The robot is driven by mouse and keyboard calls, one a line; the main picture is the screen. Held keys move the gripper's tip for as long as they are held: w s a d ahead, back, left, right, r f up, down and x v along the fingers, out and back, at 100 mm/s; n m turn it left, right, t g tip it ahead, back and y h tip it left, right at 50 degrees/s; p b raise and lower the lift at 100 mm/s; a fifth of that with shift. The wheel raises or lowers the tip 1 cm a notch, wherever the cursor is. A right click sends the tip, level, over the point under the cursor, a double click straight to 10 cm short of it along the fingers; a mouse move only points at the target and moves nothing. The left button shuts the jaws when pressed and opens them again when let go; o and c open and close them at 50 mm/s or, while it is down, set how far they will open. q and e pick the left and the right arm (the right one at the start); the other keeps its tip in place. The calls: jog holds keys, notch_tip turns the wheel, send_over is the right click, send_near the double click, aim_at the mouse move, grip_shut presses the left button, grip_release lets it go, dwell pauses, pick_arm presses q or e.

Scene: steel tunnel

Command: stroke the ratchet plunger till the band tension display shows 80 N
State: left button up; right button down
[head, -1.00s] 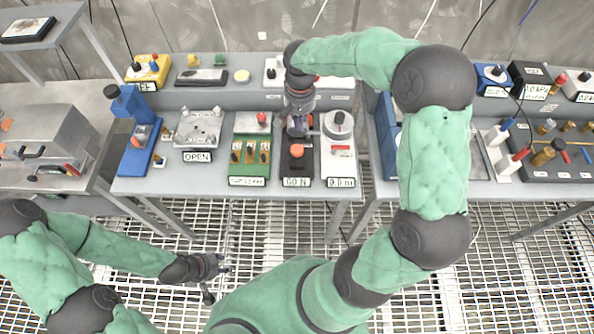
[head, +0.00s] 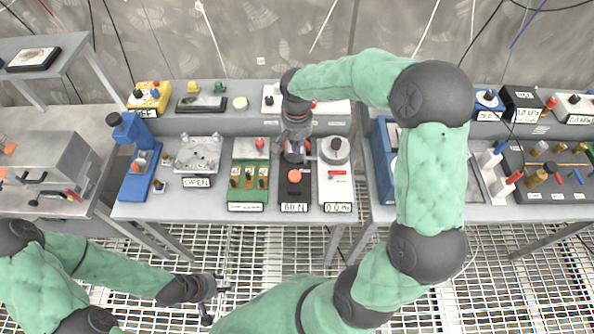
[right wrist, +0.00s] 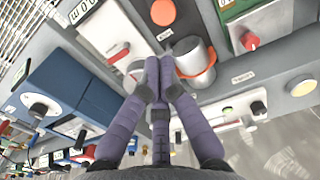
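The black ratchet unit (head: 295,190) stands on the middle bench, with an orange disc on top. Its small front display (head: 294,207) seems to read 80 N, though the digits are blurred. My right gripper (head: 294,150) is low over the back of this unit and partly hides it. In the right wrist view its purple fingers (right wrist: 160,62) are together, beside a grey cylinder with an orange band (right wrist: 196,66). I cannot tell whether they touch it. The orange disc (right wrist: 163,12) shows above them. My left gripper (head: 217,290) is open and empty over the floor grating.
A white unit with a grey knob (head: 336,150) stands close on the right. A green unit with a red knob (head: 247,180) is on the left, then a plate marked OPEN (head: 199,155) and a blue press (head: 135,160). Another bench stands right.

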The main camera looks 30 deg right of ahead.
aim_at(297, 175)
jog(key=shift+r, duration=0.3)
notch_tip(297, 175, down, 14)
jog(key=shift+b, duration=0.75)
jog(key=shift+f, duration=0.1)
